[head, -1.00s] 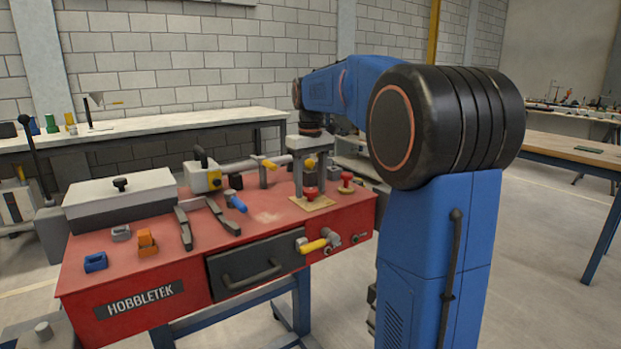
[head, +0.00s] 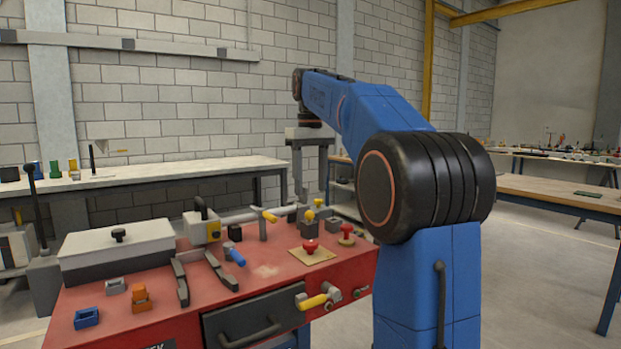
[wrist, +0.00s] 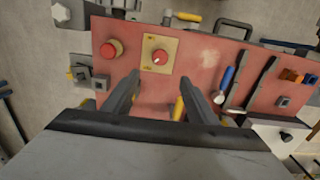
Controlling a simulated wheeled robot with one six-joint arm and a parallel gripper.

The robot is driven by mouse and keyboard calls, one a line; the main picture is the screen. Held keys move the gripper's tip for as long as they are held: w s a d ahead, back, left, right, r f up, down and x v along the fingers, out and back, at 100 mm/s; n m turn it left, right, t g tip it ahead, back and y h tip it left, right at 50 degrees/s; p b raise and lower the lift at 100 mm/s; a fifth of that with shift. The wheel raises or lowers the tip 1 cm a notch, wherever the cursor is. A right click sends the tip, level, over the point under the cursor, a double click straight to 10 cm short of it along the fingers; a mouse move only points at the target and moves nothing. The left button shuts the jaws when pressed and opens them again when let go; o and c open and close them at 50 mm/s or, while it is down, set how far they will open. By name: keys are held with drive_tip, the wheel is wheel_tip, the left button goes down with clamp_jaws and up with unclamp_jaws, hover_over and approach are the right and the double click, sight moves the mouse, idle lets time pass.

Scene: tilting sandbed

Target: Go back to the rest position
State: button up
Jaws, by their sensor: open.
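My gripper (head: 310,193) hangs from my raised blue arm with its fingers pointing down over the far right part of the red bench (head: 262,297). The fingers are apart with nothing between them, and the gripper (wrist: 160,80) is also open and empty in the wrist view. A red knob (head: 310,246) on a tan plate (head: 313,258) sits on the bench below the gripper, clear of it. In the wrist view the knob (wrist: 160,57) shows beyond the fingertips with a white mark on top. A second red button (head: 347,230) stands to its right.
The bench also holds a lidded grey box (head: 115,253), a blue-handled tool (head: 235,256), an orange block (head: 140,297) and a blue block (head: 87,318). A yellow-handled valve (head: 313,302) sticks out at the front. A white table (head: 160,178) stands behind. Air around the gripper looks clear.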

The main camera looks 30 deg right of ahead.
drive_tip(key=shift+r, duration=0.6)
drive_tip(key=s+a+f+t, duration=0.1)
drive_tip(key=s+a+f, duration=0.45)
drive_tip(key=s, duration=0.25)
drive_tip(key=s+a+f+t, duration=0.1)
drive_tip(key=s+a+f, duration=0.4)
drive_tip(key=s+f, duration=0.25)
drive_tip(key=s+a+f+t, duration=0.1)
drive_tip(key=s+a+f, duration=0.1)
drive_tip(key=s+f, duration=0.5)
drive_tip(key=s+a+f+t, duration=0.1)
drive_tip(key=s+a+f, duration=0.2)
drive_tip(key=s+f, duration=0.5)
wheel_tip(320, 180, down, 5)
drive_tip(key=shift+s+a+r+m+t, duration=0.1)
drive_tip(key=shift+s+a+m+t, duration=0.1)
drive_tip(key=shift+m+t, duration=0.15)
